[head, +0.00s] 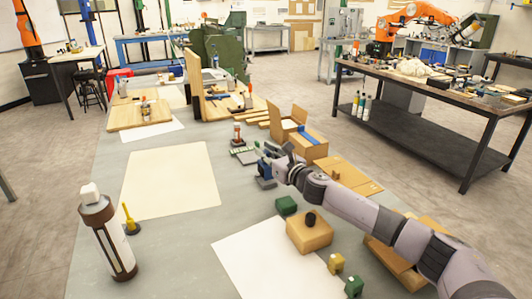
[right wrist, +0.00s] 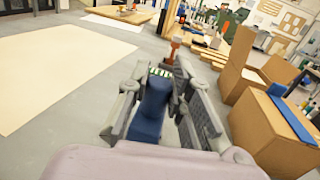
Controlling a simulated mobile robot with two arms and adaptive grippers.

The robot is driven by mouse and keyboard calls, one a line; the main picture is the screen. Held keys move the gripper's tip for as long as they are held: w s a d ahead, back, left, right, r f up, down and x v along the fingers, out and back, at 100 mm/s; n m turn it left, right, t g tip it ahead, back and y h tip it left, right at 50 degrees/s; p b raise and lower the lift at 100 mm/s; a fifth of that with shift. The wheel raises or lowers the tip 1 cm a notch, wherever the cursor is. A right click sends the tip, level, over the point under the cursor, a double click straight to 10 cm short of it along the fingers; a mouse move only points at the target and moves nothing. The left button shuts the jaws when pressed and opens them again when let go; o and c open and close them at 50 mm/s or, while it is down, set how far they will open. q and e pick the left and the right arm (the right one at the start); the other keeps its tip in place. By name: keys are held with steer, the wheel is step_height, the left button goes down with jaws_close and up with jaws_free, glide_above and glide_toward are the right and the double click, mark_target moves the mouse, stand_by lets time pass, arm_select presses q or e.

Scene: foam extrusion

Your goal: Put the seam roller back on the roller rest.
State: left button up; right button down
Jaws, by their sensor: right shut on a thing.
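My right gripper (head: 264,168) is low over the middle of the bench and shut on a blue piece (right wrist: 150,112), which I take for the seam roller. In the right wrist view the piece stands between the two fingers (right wrist: 160,108); its lower part is hidden by the gripper. In the head view a dark blue-grey part (head: 265,183) shows just below the fingers. A green-and-white ridged piece (head: 243,155) lies just beyond the gripper. I cannot tell for sure which thing is the roller rest. My left gripper is not in view.
An orange-topped tool (head: 238,133) stands beyond the gripper. An open cardboard box (head: 305,148) is close on the right. A cream sheet (head: 170,180) lies flat on the left.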

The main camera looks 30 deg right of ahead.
steer(key=shift+s+r+p, duration=0.15)
steer(key=shift+r+p, duration=0.1)
steer(key=shift+p, duration=0.15)
steer(key=shift+f+b, duration=0.6)
steer(key=shift+f, duration=0.1)
stand_by(1.1)
steer(key=c, duration=1.4)
jaws_free()
steer(key=shift+o, duration=0.2)
steer(key=shift+r+p, duration=3.55)
steer(key=shift+p, duration=0.15)
